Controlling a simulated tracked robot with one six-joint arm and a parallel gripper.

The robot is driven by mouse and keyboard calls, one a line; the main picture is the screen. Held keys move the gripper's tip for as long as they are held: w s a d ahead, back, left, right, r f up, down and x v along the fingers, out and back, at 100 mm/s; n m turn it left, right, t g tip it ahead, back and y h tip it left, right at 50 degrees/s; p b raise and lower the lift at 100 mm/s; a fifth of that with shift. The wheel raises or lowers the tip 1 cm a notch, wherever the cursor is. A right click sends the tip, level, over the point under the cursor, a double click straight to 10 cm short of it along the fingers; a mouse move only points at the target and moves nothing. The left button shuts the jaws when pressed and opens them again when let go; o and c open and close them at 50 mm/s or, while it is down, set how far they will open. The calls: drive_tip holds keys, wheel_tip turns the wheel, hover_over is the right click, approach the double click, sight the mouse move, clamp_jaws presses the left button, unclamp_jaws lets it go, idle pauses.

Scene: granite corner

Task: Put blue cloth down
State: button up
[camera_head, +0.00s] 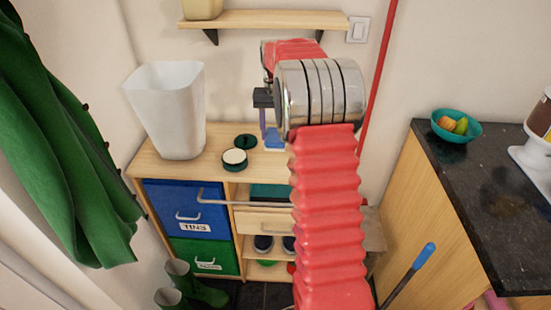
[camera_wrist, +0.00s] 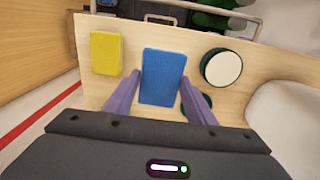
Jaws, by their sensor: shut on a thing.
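The blue cloth (camera_wrist: 163,76) is a flat blue rectangle between the two purple fingers of my gripper (camera_wrist: 162,85) in the wrist view. The gripper is shut on it, over the wooden top of the cabinet (camera_wrist: 210,30). In the head view a bit of the blue cloth (camera_head: 273,137) shows below my gripper (camera_head: 264,122), partly hidden by my arm. Whether the cloth touches the wood or hangs just above it I cannot tell.
A yellow cloth or sponge (camera_wrist: 106,53) lies left of the blue cloth. A round green container with a pale top (camera_wrist: 222,67) stands to its right, with a dark green round piece (camera_head: 245,141) nearby. A white bin (camera_head: 170,110) stands on the cabinet's left end. A shelf (camera_head: 255,19) hangs above.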

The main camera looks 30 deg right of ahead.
sight(276, 135)
drive_tip(key=shift+f, duration=2)
drive_tip(key=shift+f, duration=0.15)
drive_tip(key=shift+f, duration=2.35)
drive_tip(key=o, duration=1.1)
drive_tip(key=shift+f, duration=0.1)
wheel_tip(276, 135, up, 12)
drive_tip(key=shift+s, duration=0.1)
